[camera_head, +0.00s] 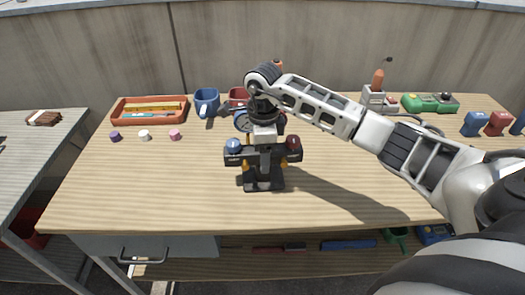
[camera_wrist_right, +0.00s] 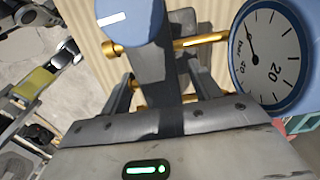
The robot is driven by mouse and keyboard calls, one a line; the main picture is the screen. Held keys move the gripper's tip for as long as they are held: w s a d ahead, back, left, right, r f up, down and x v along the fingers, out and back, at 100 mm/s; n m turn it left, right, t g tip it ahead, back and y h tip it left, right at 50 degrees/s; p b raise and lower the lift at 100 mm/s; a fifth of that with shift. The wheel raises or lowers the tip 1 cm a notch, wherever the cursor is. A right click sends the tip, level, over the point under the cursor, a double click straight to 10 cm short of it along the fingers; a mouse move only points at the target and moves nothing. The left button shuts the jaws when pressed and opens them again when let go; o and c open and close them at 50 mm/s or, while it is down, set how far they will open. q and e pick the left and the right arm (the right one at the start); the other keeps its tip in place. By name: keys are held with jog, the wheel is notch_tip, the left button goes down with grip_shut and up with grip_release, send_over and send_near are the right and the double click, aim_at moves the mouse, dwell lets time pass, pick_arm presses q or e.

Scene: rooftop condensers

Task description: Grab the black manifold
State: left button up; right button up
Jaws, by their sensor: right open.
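The black manifold (camera_head: 238,157) stands on the wooden workbench near its middle, with a blue knob on its left, a red knob on its right and brass fittings. Its blue-rimmed gauge shows behind my wrist and, in the right wrist view, at upper right. My right gripper (camera_head: 264,150) reaches down over the manifold's middle and hides part of it. In the right wrist view, the dark fingers of the gripper (camera_wrist_right: 165,90) are apart, with the manifold's dark body (camera_wrist_right: 178,65) between them. Contact cannot be told. My left gripper is not in view.
Behind stand an orange tray (camera_head: 117,118), a blue mug (camera_head: 207,98) and a red mug (camera_head: 238,94). Small purple, white and pink caps lie left. A green device (camera_head: 425,102) and blue and red blocks are at right. The front left bench top (camera_head: 130,190) is clear.

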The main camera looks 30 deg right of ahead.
jog(key=shift+f, duration=0.1)
grip_shut()
jog(key=shift+w, duration=0.1)
dwell(0.3)
jog(key=shift+r, duration=0.2)
